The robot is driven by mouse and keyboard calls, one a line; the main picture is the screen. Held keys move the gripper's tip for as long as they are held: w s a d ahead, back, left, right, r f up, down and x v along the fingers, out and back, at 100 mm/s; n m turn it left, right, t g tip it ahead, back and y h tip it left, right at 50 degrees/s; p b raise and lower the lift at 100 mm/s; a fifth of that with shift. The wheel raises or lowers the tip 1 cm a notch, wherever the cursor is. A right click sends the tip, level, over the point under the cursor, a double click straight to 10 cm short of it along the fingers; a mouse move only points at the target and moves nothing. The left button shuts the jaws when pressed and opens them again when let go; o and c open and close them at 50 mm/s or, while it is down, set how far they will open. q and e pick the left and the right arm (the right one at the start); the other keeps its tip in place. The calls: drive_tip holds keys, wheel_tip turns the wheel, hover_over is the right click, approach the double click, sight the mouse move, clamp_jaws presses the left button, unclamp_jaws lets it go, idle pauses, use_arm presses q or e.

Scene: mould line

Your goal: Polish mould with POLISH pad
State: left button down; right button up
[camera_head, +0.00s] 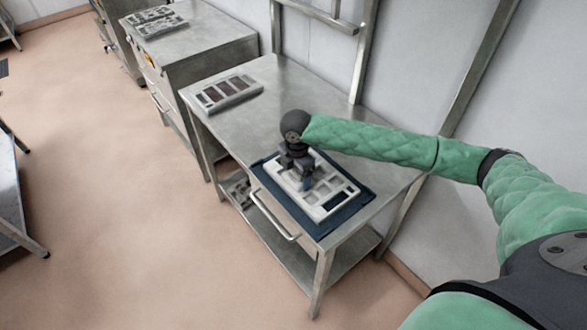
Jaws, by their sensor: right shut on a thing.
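The mould (337,200) is a pale tray with several square cavities. It lies on a dark blue mat (358,205) at the near end of a steel table. My right gripper (307,184) points down over the middle of the mould. It is shut on a small blue thing, likely the polish pad (308,185), which is mostly hidden by the fingers. The pad is at or just above the mould's surface; I cannot tell whether it touches. My left gripper is not in view.
A second tray with dark cavities (229,92) lies farther back on the steel table (275,90). A steel cabinet (200,40) with moulds on top stands beyond. A drawer handle (275,217) sticks out at the table's front.

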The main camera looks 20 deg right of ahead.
sight(308, 193)
drive_tip(key=shift+s+d+p, duration=0.3)
drive_tip(key=shift+s+p, duration=0.35)
drive_tip(key=shift+s, duration=0.25)
drive_tip(key=shift+s+d+p, duration=0.3)
drive_tip(key=shift+s+p, duration=0.35)
drive_tip(key=shift+s, duration=0.25)
drive_tip(key=shift+s+d+f, duration=0.1)
drive_tip(key=shift+s+f, duration=0.1)
drive_tip(key=shift+s, duration=0.2)
drive_tip(key=shift+s+d+r+p, duration=0.1)
drive_tip(key=shift+s+d+p, duration=0.1)
drive_tip(key=shift+s+p, duration=0.4)
drive_tip(key=shift+s+d+p, duration=0.35)
drive_tip(key=shift+s+p, duration=0.2)
drive_tip(key=shift+s, duration=0.25)
drive_tip(key=shift+w, duration=0.15)
drive_tip(key=shift+w+a+r, duration=0.1)
drive_tip(key=shift+w+a, duration=0.2)
drive_tip(key=shift+w, duration=0.45)
drive_tip(key=shift+w+a+r, duration=0.1)
drive_tip(key=shift+w+a, duration=0.15)
drive_tip(key=shift+w, duration=0.45)
drive_tip(key=shift+w+a+f, duration=0.1)
drive_tip(key=shift+w+a, duration=0.15)
drive_tip(key=shift+w, duration=0.45)
drive_tip(key=shift+w+a+f, duration=0.1)
drive_tip(key=shift+w+a, duration=0.15)
drive_tip(key=shift+w, duration=0.45)
